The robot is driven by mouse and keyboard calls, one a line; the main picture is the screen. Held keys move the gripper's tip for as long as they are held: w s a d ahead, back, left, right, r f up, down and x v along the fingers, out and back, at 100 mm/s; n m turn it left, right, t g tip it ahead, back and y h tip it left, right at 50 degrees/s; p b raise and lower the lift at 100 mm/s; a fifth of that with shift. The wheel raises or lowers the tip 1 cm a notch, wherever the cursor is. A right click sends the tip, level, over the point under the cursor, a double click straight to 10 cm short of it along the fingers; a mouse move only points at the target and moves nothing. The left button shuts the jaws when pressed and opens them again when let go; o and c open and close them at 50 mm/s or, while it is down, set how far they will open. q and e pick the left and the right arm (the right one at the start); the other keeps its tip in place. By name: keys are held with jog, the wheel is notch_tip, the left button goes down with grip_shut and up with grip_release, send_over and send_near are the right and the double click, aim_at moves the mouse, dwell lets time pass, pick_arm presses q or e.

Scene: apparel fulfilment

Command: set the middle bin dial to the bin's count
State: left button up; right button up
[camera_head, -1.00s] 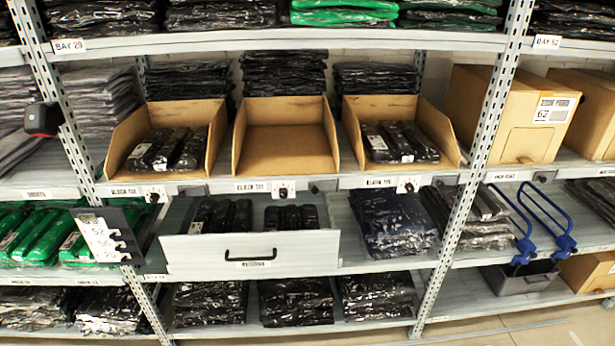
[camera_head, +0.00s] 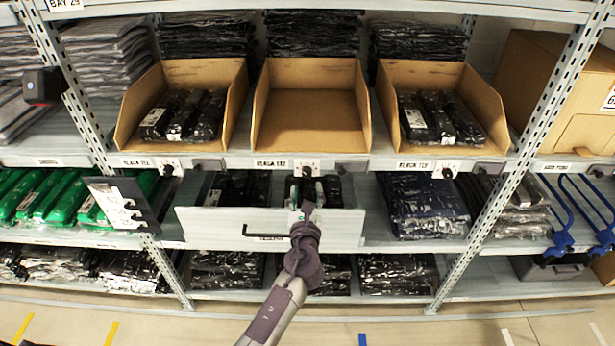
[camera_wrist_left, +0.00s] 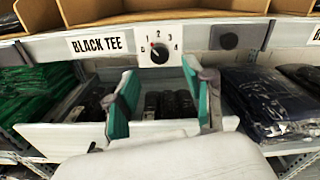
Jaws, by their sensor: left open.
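The middle cardboard bin (camera_head: 311,125) on the upper shelf is empty. Its dial (camera_head: 307,168) is on the shelf edge below it. In the left wrist view the dial (camera_wrist_left: 159,53) is a dark round knob on a white plate with numbers around it, beside a BLACK TEE label; its exact setting is too small to read surely. My left gripper (camera_head: 306,190) is just below the dial. In the left wrist view its teal-lined fingers (camera_wrist_left: 160,72) are open, empty, and spread to either side below the dial. My right gripper is not in view.
The left bin (camera_head: 133,115) and right bin (camera_head: 485,105) hold black packs, each with a dial below. A pulled-out drawer (camera_head: 215,226) with dark packs is below my gripper. A hanging card (camera_head: 122,203) and a rack upright (camera_head: 545,110) flank the bay.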

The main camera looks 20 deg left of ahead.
aim_at(307, 176)
pick_arm(q)
jog(key=x, duration=0.5)
jog(key=shift+w+a, duration=0.1)
jog(key=shift+w, duration=0.25)
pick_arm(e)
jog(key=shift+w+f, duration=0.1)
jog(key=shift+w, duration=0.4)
pick_arm(q)
grip_shut()
jog(key=shift+b, duration=0.3)
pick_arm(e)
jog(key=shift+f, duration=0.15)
pick_arm(q)
jog(key=n+b, duration=0.2)
jog(key=n, duration=0.2)
jog(key=shift+f, duration=0.15)
jog(key=shift+n+b, duration=1.2)
jog(key=shift+n, duration=0.7)
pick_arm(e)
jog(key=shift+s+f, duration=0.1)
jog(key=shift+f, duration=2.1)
